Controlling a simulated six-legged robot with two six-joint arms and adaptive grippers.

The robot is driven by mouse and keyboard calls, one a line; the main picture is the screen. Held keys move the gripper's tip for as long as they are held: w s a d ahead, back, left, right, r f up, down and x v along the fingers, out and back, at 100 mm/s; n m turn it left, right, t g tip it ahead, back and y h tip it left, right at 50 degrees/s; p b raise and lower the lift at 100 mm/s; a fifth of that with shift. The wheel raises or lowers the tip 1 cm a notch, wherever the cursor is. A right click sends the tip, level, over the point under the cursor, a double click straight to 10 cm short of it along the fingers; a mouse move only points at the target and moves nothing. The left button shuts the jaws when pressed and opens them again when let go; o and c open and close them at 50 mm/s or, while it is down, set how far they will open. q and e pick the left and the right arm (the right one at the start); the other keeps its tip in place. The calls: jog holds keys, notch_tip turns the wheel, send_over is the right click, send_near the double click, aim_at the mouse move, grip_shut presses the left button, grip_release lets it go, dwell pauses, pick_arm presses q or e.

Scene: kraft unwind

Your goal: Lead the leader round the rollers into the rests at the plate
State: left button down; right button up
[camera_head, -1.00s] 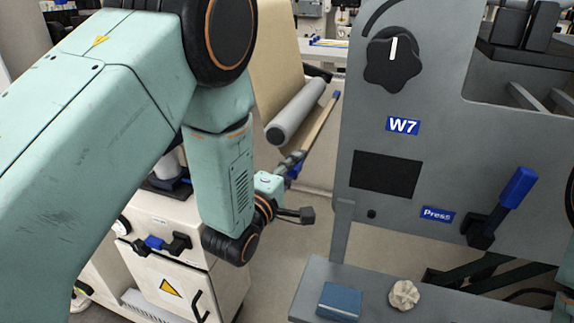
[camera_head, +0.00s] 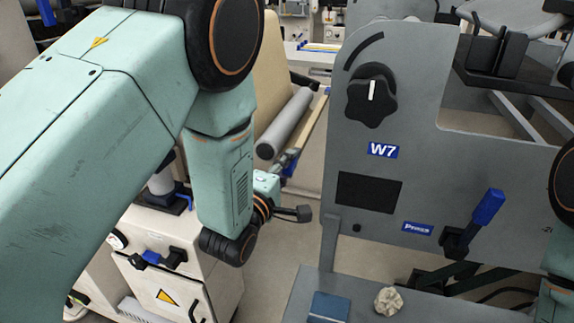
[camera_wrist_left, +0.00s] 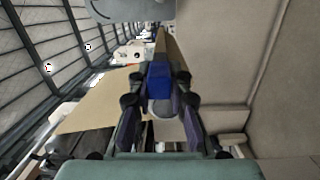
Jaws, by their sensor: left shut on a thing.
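The leader is a pale wooden bar (camera_head: 313,125) with blue ends, seen in the head view beyond my left forearm. My left gripper (camera_head: 287,162) is shut on its near blue end. In the left wrist view my left gripper's dark fingers (camera_wrist_left: 160,100) stand either side of the blue end (camera_wrist_left: 159,80), and the bar runs away from me. Brown kraft paper (camera_head: 266,65) hangs behind my left arm and shows left of the bar in the wrist view (camera_wrist_left: 95,108). A grey roller (camera_head: 286,122) lies beside the bar. The rests cannot be made out surely. My right gripper is out of view.
A grey machine panel marked W7 (camera_head: 352,150) stands right of my left gripper, with a black knob (camera_head: 371,96) and blue-handled lever (camera_head: 487,208). A blue box (camera_head: 328,307) and crumpled paper (camera_head: 389,301) lie on its low ledge. A white cabinet (camera_head: 180,275) stands below my left arm.

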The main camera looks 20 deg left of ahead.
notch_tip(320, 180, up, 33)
jog(key=p, duration=3.2)
